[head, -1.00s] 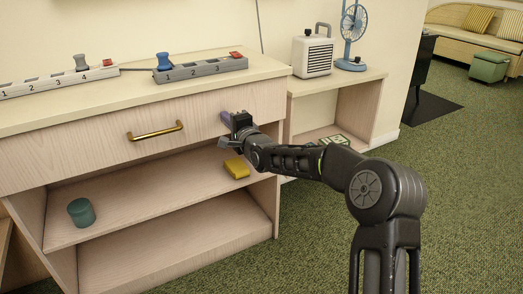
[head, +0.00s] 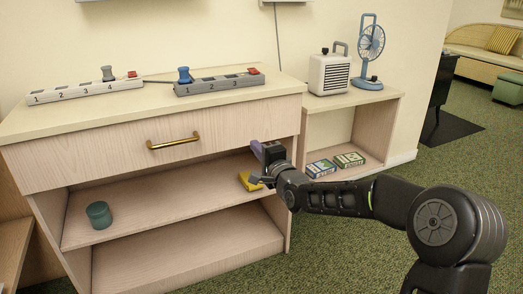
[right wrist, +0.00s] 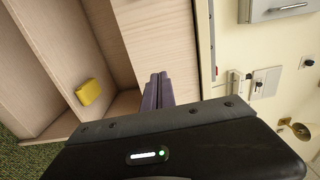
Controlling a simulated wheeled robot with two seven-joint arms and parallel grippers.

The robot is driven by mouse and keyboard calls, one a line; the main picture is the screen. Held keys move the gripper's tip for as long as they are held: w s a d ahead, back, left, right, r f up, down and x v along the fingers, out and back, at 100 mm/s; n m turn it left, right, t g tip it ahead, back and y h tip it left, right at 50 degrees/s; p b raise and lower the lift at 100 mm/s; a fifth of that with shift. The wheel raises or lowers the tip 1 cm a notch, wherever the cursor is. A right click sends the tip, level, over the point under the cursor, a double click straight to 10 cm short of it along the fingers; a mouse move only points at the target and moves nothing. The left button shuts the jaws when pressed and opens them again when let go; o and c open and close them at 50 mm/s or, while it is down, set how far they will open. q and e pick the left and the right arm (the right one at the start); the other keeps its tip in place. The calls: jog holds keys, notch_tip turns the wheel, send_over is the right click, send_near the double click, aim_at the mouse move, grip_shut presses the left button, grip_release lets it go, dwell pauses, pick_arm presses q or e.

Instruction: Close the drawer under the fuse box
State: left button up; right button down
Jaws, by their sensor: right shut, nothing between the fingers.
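The drawer (head: 90,160) is a pale wood front with a brass handle (head: 173,142), just below the top of the wooden cabinet. Its front looks about flush with the cabinet; a small gap would be hard to tell. My right gripper (head: 258,150) is shut and empty, with purple fingers, near the lower right part of the drawer front. In the right wrist view its fingers (right wrist: 157,92) point at the pale front; contact cannot be told. A grey wall box, possibly the fuse box, is partly seen in the right wrist view (right wrist: 275,9). My left gripper is out of view.
Power strips (head: 85,90) (head: 220,84) lie on the cabinet top (head: 150,104). A teal jar (head: 98,214) and a yellow block (head: 250,181) are on the shelf below. A side table holds a heater (head: 330,73) and fan (head: 370,50). Green carpet is open at right.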

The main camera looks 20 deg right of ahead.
jog(key=shift+s+d, duration=0.1)
jog(key=shift+s, duration=1.15)
